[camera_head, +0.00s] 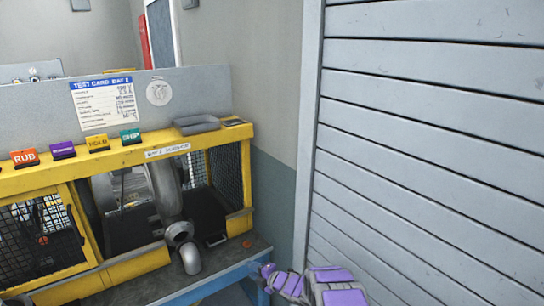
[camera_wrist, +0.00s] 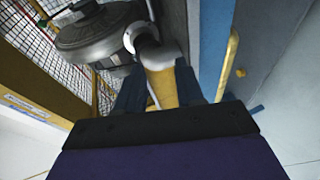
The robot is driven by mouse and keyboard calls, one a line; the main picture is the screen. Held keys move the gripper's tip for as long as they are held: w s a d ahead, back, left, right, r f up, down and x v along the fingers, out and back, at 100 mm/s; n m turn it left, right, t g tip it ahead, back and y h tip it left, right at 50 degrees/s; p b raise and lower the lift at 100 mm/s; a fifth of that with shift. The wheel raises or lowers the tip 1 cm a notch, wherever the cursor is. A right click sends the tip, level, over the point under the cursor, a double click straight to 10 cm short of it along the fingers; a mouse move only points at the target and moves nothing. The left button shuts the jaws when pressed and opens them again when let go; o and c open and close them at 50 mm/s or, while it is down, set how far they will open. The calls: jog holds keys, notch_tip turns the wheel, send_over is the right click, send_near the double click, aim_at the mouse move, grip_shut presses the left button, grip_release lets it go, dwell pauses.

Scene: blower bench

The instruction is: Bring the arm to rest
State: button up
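My arm, purple and grey, shows at the bottom of the head view, low in front of the bench's right end and the grey slatted wall. In the wrist view my gripper (camera_wrist: 160,88) has two dark fingers standing apart, so it is open. A grey pipe end and a yellow part show in the gap between the fingers. They look to lie beyond the fingers, and I cannot tell how far. I see nothing held. In the head view the fingers are too small to make out.
The yellow-framed blower bench (camera_head: 215,158) fills the left, with a grey curved pipe (camera_head: 165,190) and a loose elbow (camera_head: 188,252). Coloured tags, including RUB (camera_head: 24,158) and SHIP (camera_head: 130,136), and a grey tray (camera_head: 195,125) sit on top. The slatted wall (camera_head: 430,150) bounds the right.

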jog(key=w+d+r+m+t+h, duration=0.1)
jog(key=w+d+r+m+h, duration=0.1)
jog(key=d+r+m+h, duration=0.8)
jog(key=s+d+r+m+g+h, duration=0.25)
jog(key=s+d+r+m, duration=0.35)
jog(key=s+d+r, duration=0.8)
jog(key=s+a+r+m+g, duration=0.1)
jog(key=s+m+g, duration=0.2)
jog(key=s, duration=1.3)
jog(key=s+r+m+g+y, duration=0.1)
jog(key=s+r+m+g, duration=0.1)
jog(key=s, duration=1.3)
jog(key=s+a+r+m+g, duration=0.1)
jog(key=s+m+g, duration=0.4)
jog(key=s, duration=1.1)
jog(key=shift+s+a+r+m, duration=0.25)
jog(key=shift+s+a+m, duration=0.05)
jog(key=shift+a, duration=0.1)
